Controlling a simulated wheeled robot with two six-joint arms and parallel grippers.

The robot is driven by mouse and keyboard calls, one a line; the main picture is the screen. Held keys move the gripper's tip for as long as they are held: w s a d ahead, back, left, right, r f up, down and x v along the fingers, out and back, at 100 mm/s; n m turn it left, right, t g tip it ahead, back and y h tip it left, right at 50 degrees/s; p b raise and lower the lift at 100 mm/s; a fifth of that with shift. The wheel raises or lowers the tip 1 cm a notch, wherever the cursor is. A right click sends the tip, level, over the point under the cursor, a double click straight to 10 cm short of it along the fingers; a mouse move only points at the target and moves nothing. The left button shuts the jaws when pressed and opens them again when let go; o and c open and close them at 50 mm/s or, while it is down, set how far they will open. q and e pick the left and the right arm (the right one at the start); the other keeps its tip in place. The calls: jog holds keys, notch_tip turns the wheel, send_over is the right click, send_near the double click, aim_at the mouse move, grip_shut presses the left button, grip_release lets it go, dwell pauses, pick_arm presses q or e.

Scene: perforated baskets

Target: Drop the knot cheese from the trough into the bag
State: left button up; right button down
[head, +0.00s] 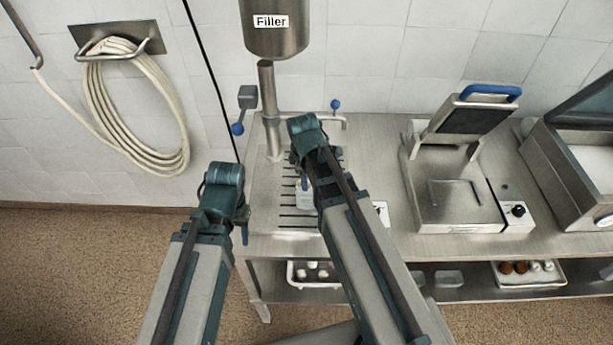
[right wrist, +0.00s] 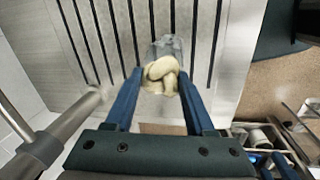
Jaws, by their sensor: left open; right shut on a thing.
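The knot cheese (right wrist: 162,72), a pale cream twisted lump, is between the blue fingers of my right gripper (right wrist: 160,82). That gripper is shut on it, above the slatted drain area under the filler. A grey translucent thing, seemingly the bag (right wrist: 168,44), shows just behind the cheese; I cannot tell whether the cheese is over or inside its mouth. In the head view a pale bag-like shape (head: 304,198) shows below my right gripper (head: 304,184). My left gripper (head: 245,222) is open at the table's left edge. A white trough (head: 292,280) with several white lumps sits on the lower shelf.
The filler (head: 276,38) and its pipe stand behind my right gripper. A sealing machine (head: 457,205) with a raised lid stands to the right. A tray (head: 530,281) of brown and white balls is on the lower shelf. A hose (head: 135,110) hangs on the left wall.

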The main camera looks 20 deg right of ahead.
grip_release()
dwell(0.4)
dwell(0.9)
jog(key=shift+r+p, duration=4.05)
jog(key=shift+f, duration=0.1)
jog(key=s+a+f+m+g+b, duration=0.2)
jog(key=s+a+f+m+b, duration=0.7)
jog(key=s+f+b, duration=0.3)
jog(key=shift+s+a+f, duration=0.2)
jog(key=shift+s+a, duration=0.45)
jog(key=shift+s, duration=0.4)
